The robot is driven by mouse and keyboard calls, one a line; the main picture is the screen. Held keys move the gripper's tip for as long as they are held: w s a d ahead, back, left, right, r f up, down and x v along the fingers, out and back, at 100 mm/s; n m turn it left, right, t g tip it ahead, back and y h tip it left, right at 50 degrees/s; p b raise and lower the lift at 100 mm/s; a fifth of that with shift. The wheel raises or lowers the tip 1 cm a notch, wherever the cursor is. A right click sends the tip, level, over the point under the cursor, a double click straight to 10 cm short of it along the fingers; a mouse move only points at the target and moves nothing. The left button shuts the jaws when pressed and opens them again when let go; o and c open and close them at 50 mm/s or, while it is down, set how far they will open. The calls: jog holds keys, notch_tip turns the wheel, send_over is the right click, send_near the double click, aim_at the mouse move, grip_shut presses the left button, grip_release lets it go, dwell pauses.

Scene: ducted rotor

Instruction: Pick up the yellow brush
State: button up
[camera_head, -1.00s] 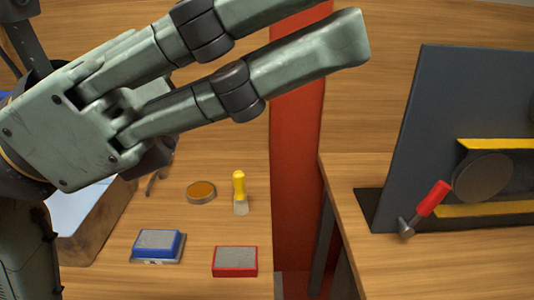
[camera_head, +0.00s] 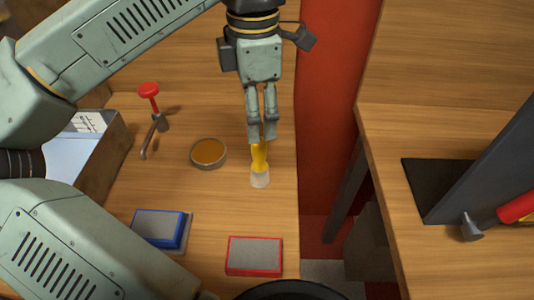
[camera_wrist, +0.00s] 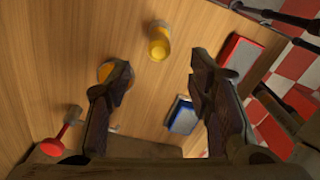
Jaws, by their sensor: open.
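The yellow brush (camera_head: 259,158) stands on the wooden table near its right edge, with a pale lower end on the tabletop. In the head view my gripper (camera_head: 262,140) is at the top of the brush and hides part of its handle. In the wrist view the brush (camera_wrist: 159,42) shows beyond the fingertips, between their lines and toward the top of the picture. My gripper (camera_wrist: 160,75) is open there, with nothing between its fingers. I cannot tell from the head view whether a finger touches the handle.
A round tin with orange contents (camera_head: 208,153) lies left of the brush. A blue-framed block (camera_head: 159,228) and a red-framed block (camera_head: 254,256) lie nearer. A red-knobbed tool (camera_head: 150,95) and a metal box (camera_head: 95,150) are at left. A gap separates the right-hand table (camera_head: 420,120).

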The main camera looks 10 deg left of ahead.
aim_at(259, 155)
notch_tip(259, 155, down, 5)
jog(key=b, duration=0.3)
jog(key=shift+s+f, duration=0.1)
jog(key=shift+f, duration=0.05)
jog(key=f+b, duration=0.2)
jog(key=f, duration=0.1)
jog(key=f+b, duration=0.2)
jog(key=shift+w+d+f, duration=0.1)
jog(key=shift+w+f, duration=0.1)
jog(key=shift+w, duration=0.05)
jog(key=shift+r, duration=0.1)
jog(key=shift+c, duration=0.2)
grip_shut()
